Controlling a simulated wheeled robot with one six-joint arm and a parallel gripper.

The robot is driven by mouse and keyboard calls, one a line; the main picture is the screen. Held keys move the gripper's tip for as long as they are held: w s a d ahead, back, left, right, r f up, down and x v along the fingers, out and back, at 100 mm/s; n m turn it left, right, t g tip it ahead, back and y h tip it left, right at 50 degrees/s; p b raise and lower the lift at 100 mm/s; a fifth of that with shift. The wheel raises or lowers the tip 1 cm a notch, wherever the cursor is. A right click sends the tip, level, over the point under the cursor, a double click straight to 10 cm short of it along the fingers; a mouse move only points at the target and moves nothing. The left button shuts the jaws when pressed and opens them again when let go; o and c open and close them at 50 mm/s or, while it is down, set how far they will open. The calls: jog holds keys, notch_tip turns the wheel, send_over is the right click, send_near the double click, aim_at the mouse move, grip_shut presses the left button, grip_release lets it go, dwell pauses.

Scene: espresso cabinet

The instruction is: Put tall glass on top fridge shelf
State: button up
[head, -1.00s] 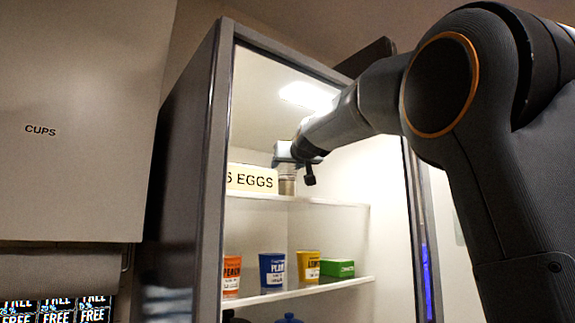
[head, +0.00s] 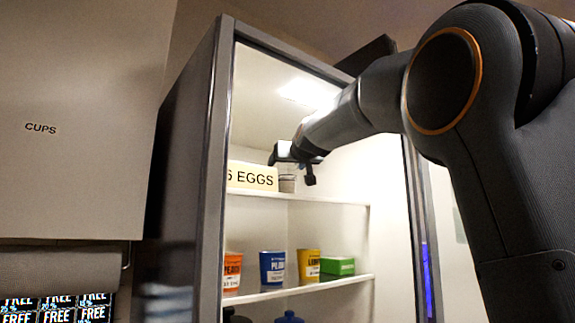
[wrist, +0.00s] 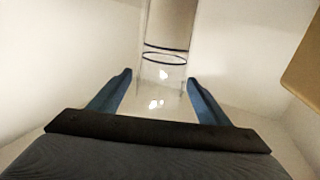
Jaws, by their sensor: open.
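The tall glass (head: 287,184) stands on the top shelf (head: 325,202) of the open fridge, just right of the egg carton. In the wrist view the clear glass (wrist: 165,60) with dark rim bands is ahead of my fingers, in line with the gap between them. My gripper (wrist: 158,88) is open, one blue finger to each side, with nothing held. In the head view my gripper (head: 283,158) is above the glass, under the fridge light.
The egg carton (head: 252,176) sits left of the glass; its edge (wrist: 306,75) seems to show at the wrist view's right. On the shelf below are an orange tub (head: 232,272), a blue tub (head: 272,267), a yellow tub (head: 308,264) and a green box (head: 338,266). The top shelf's right side is clear.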

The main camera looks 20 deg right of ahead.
jog(key=s+b, duration=0.4)
jog(key=s, duration=0.8)
jog(key=shift+b, duration=0.3)
jog(key=shift+r, duration=0.1)
